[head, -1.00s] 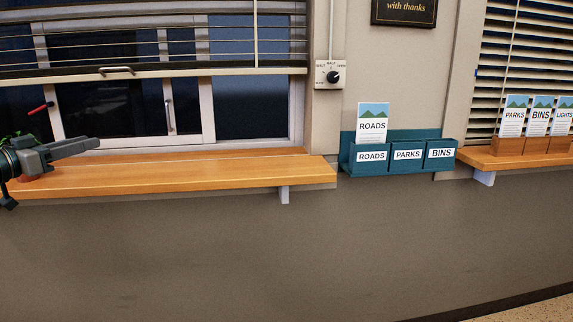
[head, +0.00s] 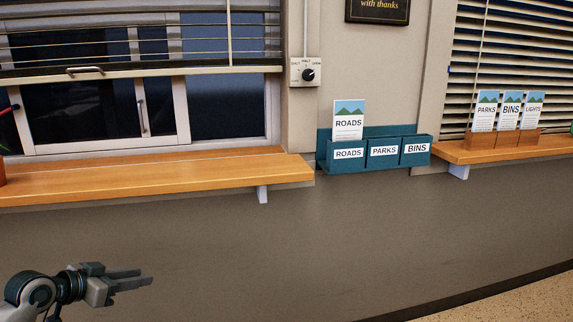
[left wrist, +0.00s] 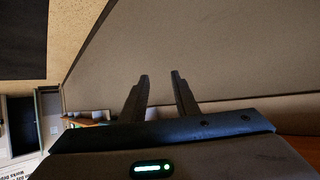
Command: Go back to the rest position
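My left gripper (head: 132,279) is at the lower left of the head view, in front of the grey wall and below the left wooden shelf. Its two fingers also show in the left wrist view (left wrist: 160,90), apart and with nothing between them, so it is open and empty. It touches nothing that I can see. My right gripper is not in either view.
The left wooden shelf (head: 150,180) runs under the shuttered window. A teal rack (head: 375,160) holds a ROADS leaflet (head: 349,122). A wooden holder (head: 502,139) with several leaflets stands on the right shelf (head: 490,154). A dial switch (head: 307,74) is on the wall. The space below the shelves is clear.

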